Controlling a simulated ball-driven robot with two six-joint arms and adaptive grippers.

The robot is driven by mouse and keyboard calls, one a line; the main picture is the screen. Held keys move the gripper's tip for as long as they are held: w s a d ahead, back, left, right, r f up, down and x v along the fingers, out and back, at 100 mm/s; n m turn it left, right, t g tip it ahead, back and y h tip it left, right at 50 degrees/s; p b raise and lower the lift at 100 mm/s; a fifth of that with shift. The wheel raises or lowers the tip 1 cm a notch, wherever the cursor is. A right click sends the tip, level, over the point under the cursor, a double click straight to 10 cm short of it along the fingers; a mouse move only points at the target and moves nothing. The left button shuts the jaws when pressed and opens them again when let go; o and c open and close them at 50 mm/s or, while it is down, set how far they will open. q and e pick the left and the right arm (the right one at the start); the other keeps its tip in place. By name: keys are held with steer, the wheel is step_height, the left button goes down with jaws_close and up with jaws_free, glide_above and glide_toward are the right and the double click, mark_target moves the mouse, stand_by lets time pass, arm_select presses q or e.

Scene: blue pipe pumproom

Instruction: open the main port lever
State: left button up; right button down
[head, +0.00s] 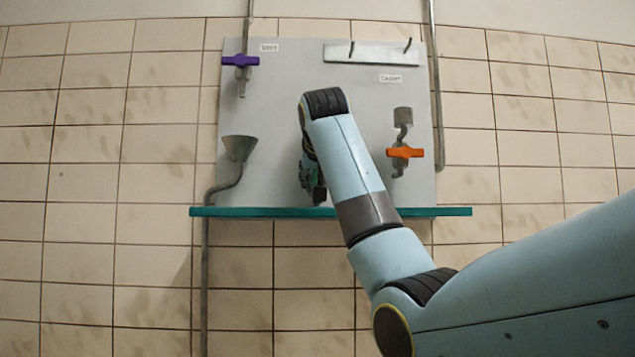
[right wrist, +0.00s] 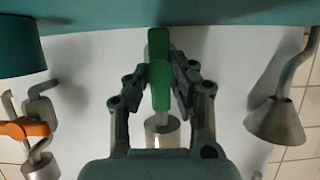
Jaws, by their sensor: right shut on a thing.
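A green lever (right wrist: 159,45) shows in the right wrist view, standing lengthwise in the picture with a round metal fitting (right wrist: 162,130) at its lower end. My right gripper (right wrist: 164,75) is shut on this lever, with one finger on each side of it. In the head view my right gripper (head: 313,183) is low at the middle of the grey panel (head: 280,110), just above the teal shelf (head: 250,212). My arm hides the green lever there. My left gripper is in neither view. I cannot read a main port label.
An orange lever (head: 405,152) sits right of my arm, below a label. A purple lever (head: 240,60) is at the panel's upper left, above a metal funnel (head: 238,147). A rack with hooks (head: 372,54) is at the top right. Vertical pipes run beside the panel.

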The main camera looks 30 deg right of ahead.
steer(key=shift+f, duration=0.15)
steer(key=c, duration=1.2)
jaws_free()
steer(key=shift+o, duration=0.2)
steer(key=v, duration=1.2)
